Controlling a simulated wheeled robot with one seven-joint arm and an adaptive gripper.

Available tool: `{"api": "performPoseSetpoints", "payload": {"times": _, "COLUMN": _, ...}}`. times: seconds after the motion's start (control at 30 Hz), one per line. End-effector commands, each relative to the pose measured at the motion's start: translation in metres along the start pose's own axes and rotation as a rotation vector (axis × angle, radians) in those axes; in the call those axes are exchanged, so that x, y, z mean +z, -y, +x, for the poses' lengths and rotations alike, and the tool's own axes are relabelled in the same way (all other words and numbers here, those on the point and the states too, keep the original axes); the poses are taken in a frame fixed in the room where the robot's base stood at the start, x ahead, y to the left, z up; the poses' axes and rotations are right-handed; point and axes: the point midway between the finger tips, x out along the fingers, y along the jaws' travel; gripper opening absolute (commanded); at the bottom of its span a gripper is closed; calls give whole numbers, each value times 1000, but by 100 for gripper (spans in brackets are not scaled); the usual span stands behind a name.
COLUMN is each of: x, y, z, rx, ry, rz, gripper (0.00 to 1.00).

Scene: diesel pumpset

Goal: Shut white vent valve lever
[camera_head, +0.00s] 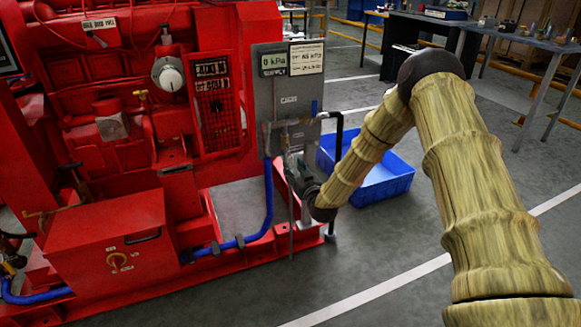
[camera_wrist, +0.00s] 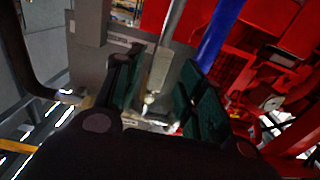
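My gripper (camera_wrist: 162,78) shows large in the wrist view, its two dark fingers with green pads apart. A grey metal pipe (camera_wrist: 172,35) shows in the gap between them, with a small pale tip (camera_wrist: 150,100) lower down. I cannot tell whether that tip is the white vent valve lever, or whether a finger touches it. In the head view my gripper (camera_head: 303,178) is at the lower end of the grey gauge panel (camera_head: 270,100), partly hidden by my wrist. The white lever cannot be made out clearly there.
The red pumpset (camera_head: 110,200) fills the left. A blue lever (camera_head: 314,108) is on the panel's right side, and a blue hose (camera_head: 268,200) runs below it. A blue crate (camera_head: 390,185) stands on the floor behind my arm. Floor at front centre is clear.

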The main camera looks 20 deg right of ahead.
Motion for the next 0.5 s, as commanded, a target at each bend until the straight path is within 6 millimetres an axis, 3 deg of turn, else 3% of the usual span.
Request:
{"api": "performPoseSetpoints", "payload": {"times": 0.2, "x": 1, "y": -1, "z": 26, "rx": 1, "ry": -1, "rz": 0, "gripper": 39}}
{"api": "performPoseSetpoints", "payload": {"times": 0.5, "x": 0, "y": 0, "z": 36, "rx": 1, "ry": 1, "rz": 1, "gripper": 39}}
